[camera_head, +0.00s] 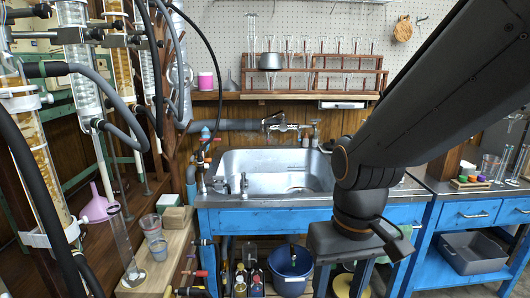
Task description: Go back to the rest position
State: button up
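My arm comes in from the upper right and bends down in front of the sink's right side. My gripper (342,282) hangs at its end, pointing down, in front of the blue sink cabinet. Its two fingers are spread apart and nothing shows held between them. The fingertips are at or past the bottom edge of the view. My arm hides part of the sink's right rim and the counter behind.
A steel sink (276,172) is set in a blue cabinet (258,219). A blue bucket (291,272) stands below. Glass columns with hoses fill the left, beside a wooden bench (168,262) with a tall cylinder (124,245) and beakers. A grey bin (474,253) sits at right.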

jog(key=d+r+m+p, duration=0.2)
jog(key=d+r+p, duration=0.4)
jog(key=p, duration=0.4)
jog(key=shift+s+d+r+p, duration=0.15)
jog(key=shift+s+r+p, duration=0.25)
jog(key=shift+r, duration=0.05)
